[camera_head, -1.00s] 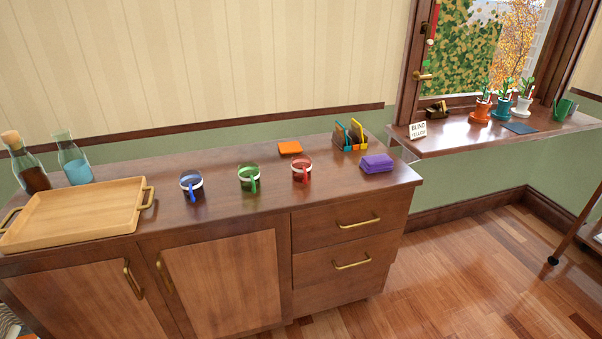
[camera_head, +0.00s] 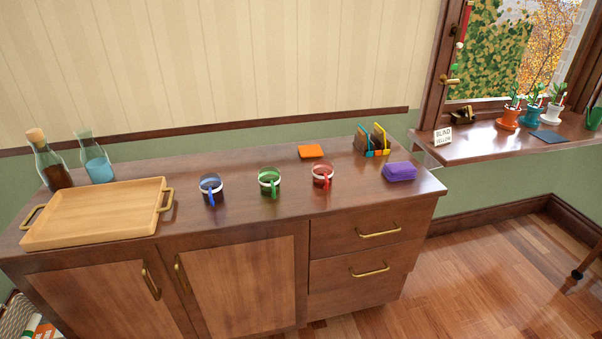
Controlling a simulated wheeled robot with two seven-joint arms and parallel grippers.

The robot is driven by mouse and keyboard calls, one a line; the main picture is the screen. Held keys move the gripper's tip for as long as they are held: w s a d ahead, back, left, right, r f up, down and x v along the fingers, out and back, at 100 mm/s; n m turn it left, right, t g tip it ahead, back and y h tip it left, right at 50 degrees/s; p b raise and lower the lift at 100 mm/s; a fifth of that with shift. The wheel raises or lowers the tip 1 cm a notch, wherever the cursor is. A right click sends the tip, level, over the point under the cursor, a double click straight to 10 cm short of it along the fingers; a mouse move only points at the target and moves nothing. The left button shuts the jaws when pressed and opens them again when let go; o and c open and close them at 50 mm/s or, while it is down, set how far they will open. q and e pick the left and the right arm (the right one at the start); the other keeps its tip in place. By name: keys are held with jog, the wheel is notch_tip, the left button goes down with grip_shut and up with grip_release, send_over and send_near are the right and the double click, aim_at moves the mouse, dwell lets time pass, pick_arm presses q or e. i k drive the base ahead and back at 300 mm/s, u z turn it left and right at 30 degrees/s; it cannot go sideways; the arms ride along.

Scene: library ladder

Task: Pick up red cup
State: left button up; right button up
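The red cup (camera_head: 322,177) is a glass mug with a white band, dark contents and a red handle facing the front. It stands upright on the wooden cabinet top (camera_head: 300,205), the rightmost of three similar mugs. The green cup (camera_head: 269,182) is just to its left, and the blue cup (camera_head: 211,189) is farther left. Neither of my grippers shows in the head view.
A wooden tray (camera_head: 95,232) with brass handles lies on the left, with two bottles (camera_head: 97,163) behind it. Purple cloths (camera_head: 399,171), an orange pad (camera_head: 310,151) and a coaster holder (camera_head: 372,143) surround the red cup's right and back. A windowsill (camera_head: 480,144) with pots juts out right.

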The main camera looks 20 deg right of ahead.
aim_at(322, 171)
jog(key=u, duration=0.2)
jog(key=i, duration=1.25)
jog(key=z, duration=0.5)
